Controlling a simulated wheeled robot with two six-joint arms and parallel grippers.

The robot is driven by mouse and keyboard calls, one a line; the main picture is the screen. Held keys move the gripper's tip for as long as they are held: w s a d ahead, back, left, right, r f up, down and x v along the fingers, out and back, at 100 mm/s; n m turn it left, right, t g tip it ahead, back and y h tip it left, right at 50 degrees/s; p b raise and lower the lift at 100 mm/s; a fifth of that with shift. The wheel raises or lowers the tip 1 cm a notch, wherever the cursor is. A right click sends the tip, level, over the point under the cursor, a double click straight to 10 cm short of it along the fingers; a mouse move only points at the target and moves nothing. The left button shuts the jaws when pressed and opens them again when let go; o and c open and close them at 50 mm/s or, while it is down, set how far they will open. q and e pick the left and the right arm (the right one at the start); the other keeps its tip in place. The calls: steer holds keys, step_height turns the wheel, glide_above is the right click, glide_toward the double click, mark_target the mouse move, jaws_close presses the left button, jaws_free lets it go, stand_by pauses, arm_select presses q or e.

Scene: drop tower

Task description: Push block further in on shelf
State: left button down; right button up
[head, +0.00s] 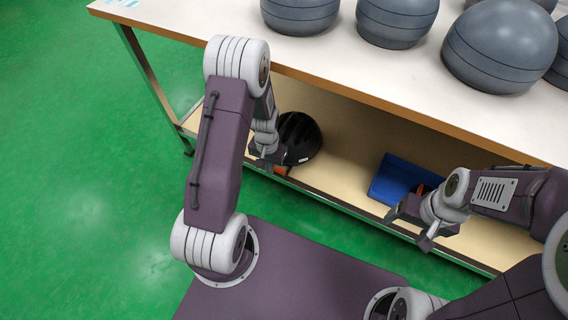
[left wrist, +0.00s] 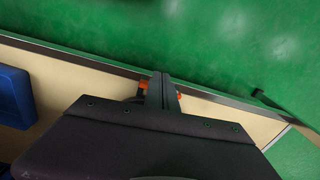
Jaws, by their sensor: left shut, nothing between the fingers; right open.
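A small orange-red block (head: 281,169) is on the lower shelf (head: 340,180), close to its front edge and mostly hidden by my left gripper. My left gripper (head: 262,162) is shut and empty, right at the block. In the left wrist view its closed fingers (left wrist: 161,92) cover the middle of the block, whose orange ends (left wrist: 143,84) show on both sides. Whether the fingers touch it I cannot tell. My right gripper (head: 411,226) is open and empty near the shelf's front edge, further right.
A black round object (head: 300,135) with a white label is on the shelf behind the block. A blue bin (head: 391,178) is further right on the shelf, also in the left wrist view (left wrist: 14,98). Several grey balls (head: 397,20) are on the tabletop (head: 330,58) above.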

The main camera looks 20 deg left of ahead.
arm_select(q)
step_height(320, 180, down, 11)
steer(key=b, duration=0.8)
steer(key=w, duration=0.1)
steer(key=w+r+b, duration=0.1)
steer(key=w, duration=0.1)
steer(key=shift+w+r, duration=0.2)
steer(key=shift+w, duration=0.1)
arm_select(e)
step_height(320, 180, down, 9)
steer(key=shift+s+f, duration=0.15)
